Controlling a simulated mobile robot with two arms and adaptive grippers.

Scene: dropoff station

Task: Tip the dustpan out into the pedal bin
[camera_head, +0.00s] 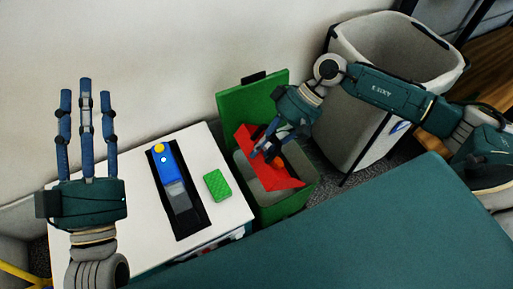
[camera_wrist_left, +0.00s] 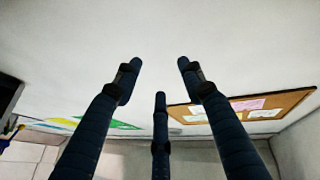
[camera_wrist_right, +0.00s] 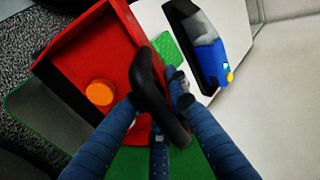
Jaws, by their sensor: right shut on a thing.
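The red dustpan (camera_head: 283,180) is tilted over the open green pedal bin (camera_head: 299,200), whose lid (camera_head: 254,100) stands up at the back. My right gripper (camera_head: 268,150) is shut on the dustpan's black handle (camera_wrist_right: 150,90).
A white table (camera_head: 135,215) left of the bin holds a blue and grey device (camera_head: 170,180) on a black mat and a green sponge-like pad (camera_head: 217,185). A large grey bin (camera_head: 350,125) stands at the right. A teal surface (camera_head: 380,230) fills the front.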

